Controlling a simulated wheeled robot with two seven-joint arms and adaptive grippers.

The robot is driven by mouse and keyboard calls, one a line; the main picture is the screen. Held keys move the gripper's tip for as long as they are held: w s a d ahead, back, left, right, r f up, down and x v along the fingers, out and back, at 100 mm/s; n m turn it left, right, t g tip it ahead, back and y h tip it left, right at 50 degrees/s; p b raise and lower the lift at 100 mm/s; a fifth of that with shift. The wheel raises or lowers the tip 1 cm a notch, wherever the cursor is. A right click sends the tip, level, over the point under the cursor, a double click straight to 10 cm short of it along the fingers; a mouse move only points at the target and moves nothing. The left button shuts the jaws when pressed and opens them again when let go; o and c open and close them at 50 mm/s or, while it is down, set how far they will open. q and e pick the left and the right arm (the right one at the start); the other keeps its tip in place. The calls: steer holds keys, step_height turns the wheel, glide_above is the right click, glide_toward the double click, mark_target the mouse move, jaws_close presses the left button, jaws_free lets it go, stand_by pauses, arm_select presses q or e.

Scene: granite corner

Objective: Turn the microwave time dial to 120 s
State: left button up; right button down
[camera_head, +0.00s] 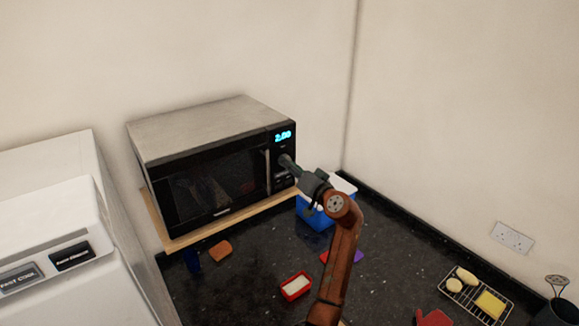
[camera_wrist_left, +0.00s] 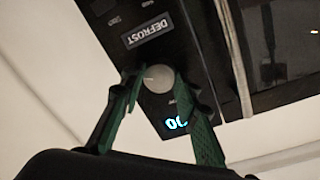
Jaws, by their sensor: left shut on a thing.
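The microwave (camera_head: 205,135) stands on a wooden stand, its door shut. Its display (camera_head: 283,136) glows cyan and reads 2:00. In the left wrist view the display (camera_wrist_left: 176,123) is upside down and partly hidden by a finger. The time dial (camera_wrist_left: 158,78) is a round grey knob between the display and a DEFROST label. My left gripper (camera_wrist_left: 155,82) is shut on the dial, with one green finger on each side. In the head view the left gripper (camera_head: 287,162) reaches the control panel and hides the dial. My right gripper is not in view.
A blue and white box (camera_head: 316,214) stands on the dark counter just behind my left wrist. A red dish (camera_head: 296,286), a brown sponge-like block (camera_head: 220,251) and a wire rack (camera_head: 475,294) lie on the counter. A white appliance (camera_head: 60,220) stands at the left.

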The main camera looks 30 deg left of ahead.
arm_select(q)
steer(key=o, duration=1.1)
steer(key=shift+o, duration=0.2)
steer(key=v, duration=1.2)
steer(key=shift+f, duration=0.15)
